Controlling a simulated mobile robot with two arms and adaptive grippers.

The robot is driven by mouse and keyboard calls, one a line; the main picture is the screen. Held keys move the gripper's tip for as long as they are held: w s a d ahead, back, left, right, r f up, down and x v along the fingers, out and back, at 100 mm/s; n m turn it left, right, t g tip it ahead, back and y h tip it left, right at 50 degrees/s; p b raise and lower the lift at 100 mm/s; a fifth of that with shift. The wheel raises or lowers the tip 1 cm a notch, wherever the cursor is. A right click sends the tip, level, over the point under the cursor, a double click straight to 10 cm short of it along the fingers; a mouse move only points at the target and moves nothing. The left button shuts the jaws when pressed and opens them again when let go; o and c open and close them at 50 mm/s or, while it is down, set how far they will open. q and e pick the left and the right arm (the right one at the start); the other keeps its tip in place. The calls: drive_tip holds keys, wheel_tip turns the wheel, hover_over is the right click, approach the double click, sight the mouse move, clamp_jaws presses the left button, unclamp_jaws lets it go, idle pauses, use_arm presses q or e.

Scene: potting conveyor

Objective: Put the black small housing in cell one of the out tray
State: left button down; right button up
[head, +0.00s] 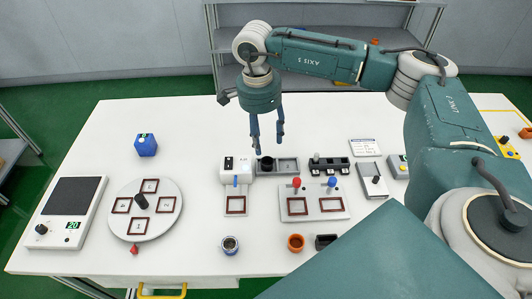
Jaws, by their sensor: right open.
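A black round piece (267,162), which looks like the black small housing, stands at the left end of a grey tray with cells (291,173), which looks like the out tray. From this angle I cannot tell how deep it sits in the left cell. My right gripper (269,148) points down above this piece with its two blue fingers apart, and nothing shows between them. The fingertips are close to the piece; I cannot tell whether they touch it. My left gripper is out of view.
A white device (236,165) stands left of the tray, and a black rack (329,164) stands right of it. A plate with red and blue knobs (318,209) lies in front. An orange cup (295,243) and a black block (326,242) stand near the front edge. A round dial plate (165,219) is at left.

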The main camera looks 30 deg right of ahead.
drive_tip(key=shift+a+r, duration=0.1)
drive_tip(key=shift+r, duration=1.4)
